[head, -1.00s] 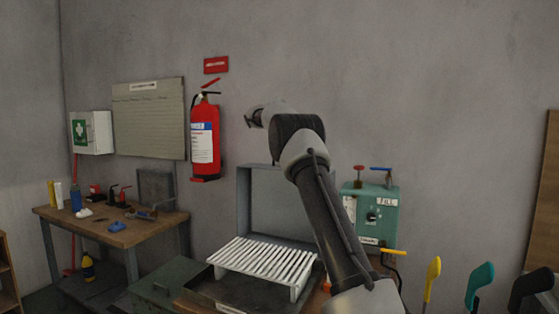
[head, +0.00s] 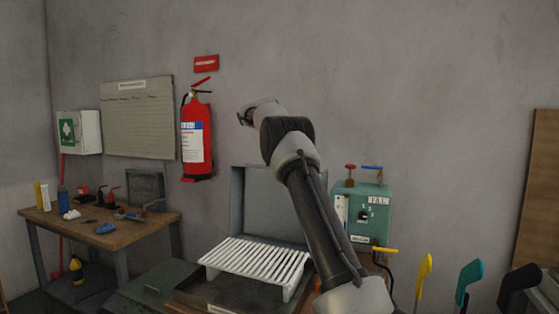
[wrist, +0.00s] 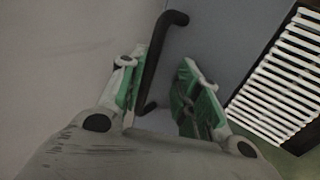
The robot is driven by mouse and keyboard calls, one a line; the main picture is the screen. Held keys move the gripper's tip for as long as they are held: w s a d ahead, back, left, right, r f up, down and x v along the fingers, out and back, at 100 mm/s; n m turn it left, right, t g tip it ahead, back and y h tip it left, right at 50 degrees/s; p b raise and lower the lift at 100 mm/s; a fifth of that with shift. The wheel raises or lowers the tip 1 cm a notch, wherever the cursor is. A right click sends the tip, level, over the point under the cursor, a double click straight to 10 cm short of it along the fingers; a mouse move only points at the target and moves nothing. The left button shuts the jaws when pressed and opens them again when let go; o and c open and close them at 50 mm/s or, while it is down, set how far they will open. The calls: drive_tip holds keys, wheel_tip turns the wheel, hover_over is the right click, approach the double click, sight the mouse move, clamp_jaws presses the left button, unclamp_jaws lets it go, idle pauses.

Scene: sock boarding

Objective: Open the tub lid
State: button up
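The grey-blue tub lid (head: 268,206) stands upright behind the white slatted rack (head: 255,263) in the head view, with the tub's dark tray-like body (head: 240,300) below. In the wrist view the lid is a grey panel (wrist: 215,35), and a black bar handle (wrist: 155,62) shows between my fingers. My gripper (head: 243,117) is up in front of the wall, above the lid. In the wrist view its green-padded fingers (wrist: 155,95) are spread apart, with nothing clamped. I cannot tell how far the handle is below the fingertips.
A green box with levers and a dial (head: 363,212) stands to the right. A green chest (head: 155,285) is at the left of the rack. A workbench (head: 130,233) with small items stands further left. A fire extinguisher (head: 196,140) hangs on the wall near my gripper.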

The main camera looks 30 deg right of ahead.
drive_tip(key=v, duration=1.2)
